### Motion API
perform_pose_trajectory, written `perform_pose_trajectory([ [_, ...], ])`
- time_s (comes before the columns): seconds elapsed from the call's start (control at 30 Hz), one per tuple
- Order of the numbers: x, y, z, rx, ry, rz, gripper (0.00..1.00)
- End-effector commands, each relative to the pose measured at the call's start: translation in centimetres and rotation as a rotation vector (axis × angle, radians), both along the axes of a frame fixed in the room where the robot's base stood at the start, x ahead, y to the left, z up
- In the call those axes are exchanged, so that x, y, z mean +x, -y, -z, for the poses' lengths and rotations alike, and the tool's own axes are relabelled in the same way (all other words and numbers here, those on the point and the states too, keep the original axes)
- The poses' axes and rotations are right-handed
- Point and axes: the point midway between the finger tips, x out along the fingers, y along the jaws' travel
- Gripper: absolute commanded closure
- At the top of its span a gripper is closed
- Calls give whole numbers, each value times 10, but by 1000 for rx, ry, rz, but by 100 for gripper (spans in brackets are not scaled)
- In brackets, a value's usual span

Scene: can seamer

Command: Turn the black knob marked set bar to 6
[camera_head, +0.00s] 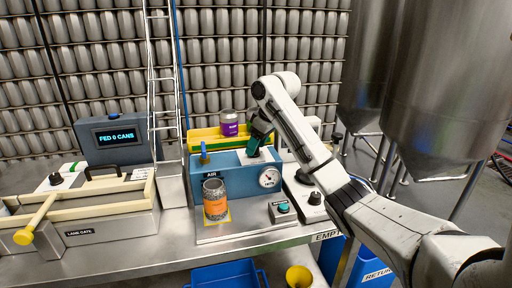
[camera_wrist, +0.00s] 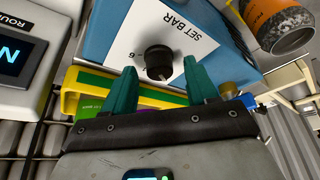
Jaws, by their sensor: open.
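The black knob (camera_wrist: 159,62) sits on a white plate marked SET BAR (camera_wrist: 185,32) on the blue AIR unit (camera_wrist: 110,25). Small numerals stand beside the knob; a 6 seems to show on its left, but the knob's pointer setting is too small to read. My gripper (camera_wrist: 160,68) is open, with one green finger on each side of the knob. Whether the fingers touch it I cannot tell. In the head view my gripper (camera_head: 256,146) is over the top of the blue unit and hides the knob.
A pressure gauge (camera_head: 269,178) is on the unit's front. An orange-labelled can (camera_head: 215,200) stands in front, left of the gauge. A blue-handled valve (camera_head: 204,153), a yellow tray (camera_head: 205,135) with a purple can (camera_head: 230,124), and a SPEED box (camera_head: 283,211) are close by.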

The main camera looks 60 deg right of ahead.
Motion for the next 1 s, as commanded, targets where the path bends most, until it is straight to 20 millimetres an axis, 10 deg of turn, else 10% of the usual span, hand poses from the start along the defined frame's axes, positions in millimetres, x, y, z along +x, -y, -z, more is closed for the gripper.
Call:
perform_pose_trajectory([
  [0.43,4,0,10,0,0,0,43],
  [1.0,4,0,9,0,1,0,98],
])
